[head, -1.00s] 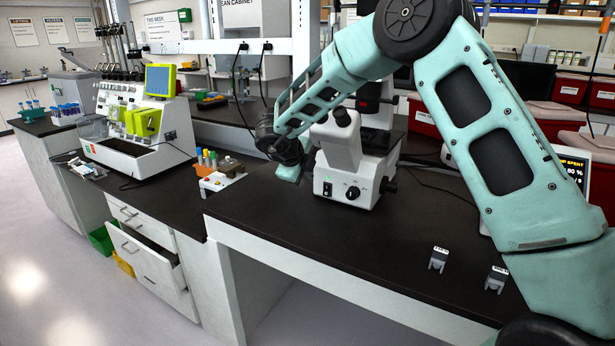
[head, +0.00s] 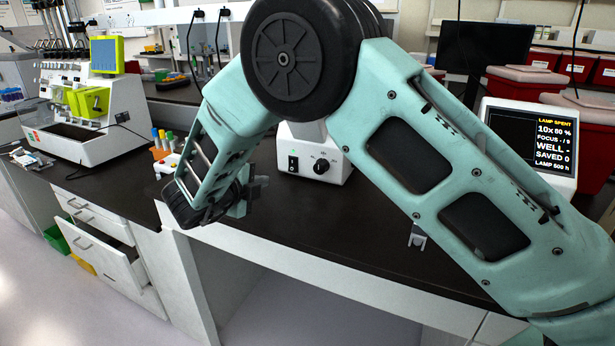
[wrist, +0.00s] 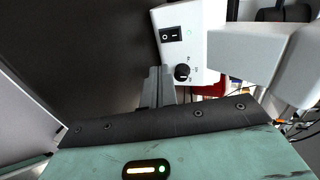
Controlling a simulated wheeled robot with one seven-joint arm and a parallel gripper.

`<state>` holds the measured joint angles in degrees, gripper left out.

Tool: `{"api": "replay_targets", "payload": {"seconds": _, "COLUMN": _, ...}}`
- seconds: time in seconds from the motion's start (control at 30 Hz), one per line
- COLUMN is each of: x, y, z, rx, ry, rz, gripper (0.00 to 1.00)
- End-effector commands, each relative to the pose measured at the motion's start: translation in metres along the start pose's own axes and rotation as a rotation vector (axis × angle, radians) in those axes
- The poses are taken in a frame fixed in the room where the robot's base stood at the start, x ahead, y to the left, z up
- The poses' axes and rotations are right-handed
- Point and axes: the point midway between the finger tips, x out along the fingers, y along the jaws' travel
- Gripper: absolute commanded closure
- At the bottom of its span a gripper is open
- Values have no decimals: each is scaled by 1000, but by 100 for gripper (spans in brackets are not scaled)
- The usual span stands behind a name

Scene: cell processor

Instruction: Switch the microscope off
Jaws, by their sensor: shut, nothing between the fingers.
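The white microscope (head: 335,178) stands on the dark bench, mostly hidden behind my arm in the head view. Its front panel has a black rocker switch (head: 292,164), a small green light and a round black knob (head: 321,166). The wrist view shows the switch (wrist: 171,35) and knob (wrist: 182,72) clearly, with a faint green mark beside the switch. My gripper (head: 262,183) is shut and empty, in front of and left of the panel in the head view. In the wrist view its grey fingers (wrist: 160,76) point toward the panel, apart from the switch.
A display (head: 530,145) at the right reads "LAMP SPENT". A small grey clip-like part (head: 417,237) lies near the bench's front edge, partly behind my arm. A rack of coloured tubes (head: 165,145) is left of the microscope. An open drawer (head: 95,245) sticks out below.

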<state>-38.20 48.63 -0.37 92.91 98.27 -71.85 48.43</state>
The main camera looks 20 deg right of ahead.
Motion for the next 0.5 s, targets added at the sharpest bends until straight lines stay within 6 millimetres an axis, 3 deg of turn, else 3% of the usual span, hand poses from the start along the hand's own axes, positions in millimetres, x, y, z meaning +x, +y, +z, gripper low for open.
{"api": "replay_targets", "payload": {"seconds": 0.2, "x": -16, "y": 7, "z": 8, "rx": 7, "ry": -30, "rz": -49, "gripper": 100}}
{"api": "replay_targets", "payload": {"seconds": 0.5, "x": -16, "y": 6, "z": 8, "rx": 7, "ry": -30, "rz": -50, "gripper": 100}}
